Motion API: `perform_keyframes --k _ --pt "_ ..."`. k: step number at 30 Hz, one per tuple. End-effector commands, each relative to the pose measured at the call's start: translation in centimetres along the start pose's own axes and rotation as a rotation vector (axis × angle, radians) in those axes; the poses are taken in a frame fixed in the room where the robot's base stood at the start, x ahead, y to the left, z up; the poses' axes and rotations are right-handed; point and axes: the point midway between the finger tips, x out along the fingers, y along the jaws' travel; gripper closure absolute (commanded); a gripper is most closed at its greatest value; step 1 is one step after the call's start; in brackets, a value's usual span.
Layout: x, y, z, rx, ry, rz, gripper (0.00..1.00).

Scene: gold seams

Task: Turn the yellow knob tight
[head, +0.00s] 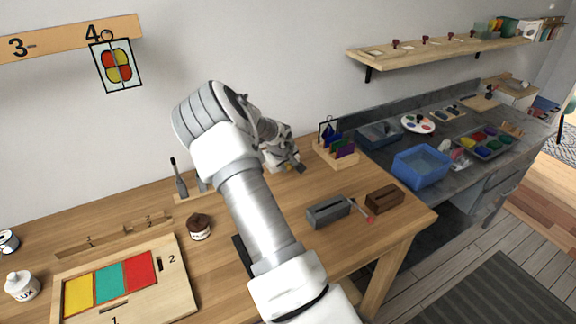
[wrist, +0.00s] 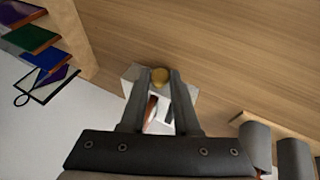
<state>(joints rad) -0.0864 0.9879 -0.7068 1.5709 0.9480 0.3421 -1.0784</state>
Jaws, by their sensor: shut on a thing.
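The yellow knob (wrist: 160,75) shows in the wrist view between the tips of my gripper (wrist: 160,84). It sits at a pale block (wrist: 131,72), which is partly hidden behind the fingers. My gripper is shut on the knob, with a finger on each side. In the head view my gripper (head: 294,165) is low over the back of the wooden table, and a small bit of yellow (head: 289,168) shows beside it. My arm hides most of the area around the knob there.
A wooden rack of coloured pieces (head: 338,153) stands close to the right of my gripper. A grey slotted block (head: 328,211) and a brown block (head: 384,199) lie nearer the front.

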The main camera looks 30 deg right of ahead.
Motion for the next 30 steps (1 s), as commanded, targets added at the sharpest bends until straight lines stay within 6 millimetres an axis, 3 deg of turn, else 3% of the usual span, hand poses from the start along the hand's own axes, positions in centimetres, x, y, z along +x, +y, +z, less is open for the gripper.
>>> perform_keyframes --k 11,30 --pt "0.3 0.4 0.1 0.05 0.003 -0.109 1.0" --pt "0.6 1.7 0.3 0.265 0.003 -0.626 1.0"
